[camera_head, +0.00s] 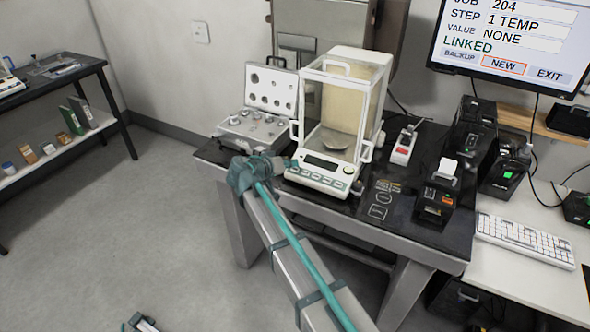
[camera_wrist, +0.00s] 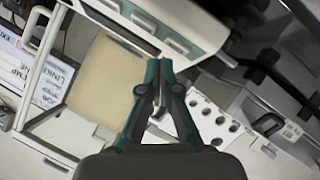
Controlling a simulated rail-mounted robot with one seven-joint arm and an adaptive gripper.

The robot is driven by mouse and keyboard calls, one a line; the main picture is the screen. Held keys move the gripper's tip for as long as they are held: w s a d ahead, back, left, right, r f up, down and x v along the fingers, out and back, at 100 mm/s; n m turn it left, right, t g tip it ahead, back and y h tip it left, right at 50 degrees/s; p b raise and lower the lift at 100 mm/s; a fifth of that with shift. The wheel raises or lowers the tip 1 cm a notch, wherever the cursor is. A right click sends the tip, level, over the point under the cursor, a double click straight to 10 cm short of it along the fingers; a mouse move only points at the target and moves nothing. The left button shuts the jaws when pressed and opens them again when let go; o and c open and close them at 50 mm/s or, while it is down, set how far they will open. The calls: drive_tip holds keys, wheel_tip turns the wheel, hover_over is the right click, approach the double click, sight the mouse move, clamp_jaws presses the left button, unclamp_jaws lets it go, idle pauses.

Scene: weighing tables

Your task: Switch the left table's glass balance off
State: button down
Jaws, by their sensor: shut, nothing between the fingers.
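A white glass balance (camera_head: 342,125) with clear panes stands on a dark-topped table (camera_head: 400,215). Its front panel has a dark display (camera_head: 322,162) and a row of grey-green buttons (camera_head: 315,178), with a green spot at the right end. A pan shows inside the glass. My gripper (camera_head: 288,163) is at the left front corner of the balance, its tips hard to make out there. In the wrist view my gripper (camera_wrist: 158,64) is shut and empty, its tips close to the button panel (camera_wrist: 160,30). Whether they touch it is unclear.
An open weight case (camera_head: 262,115) stands left of the balance. A monitor (camera_head: 505,40) and keyboard (camera_head: 525,238) are farther right. A dark shelf table (camera_head: 60,85) is far left, with clear floor between.

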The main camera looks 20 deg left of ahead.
drive_tip(key=r, duration=0.1)
drive_tip(key=s+r, duration=0.1)
drive_tip(key=r, duration=0.1)
drive_tip(key=r+p, duration=0.1)
drive_tip(key=shift+s+a+r, duration=0.15)
drive_tip(key=shift+s+r, duration=0.15)
drive_tip(key=shift+s, duration=0.1)
idle(0.5)
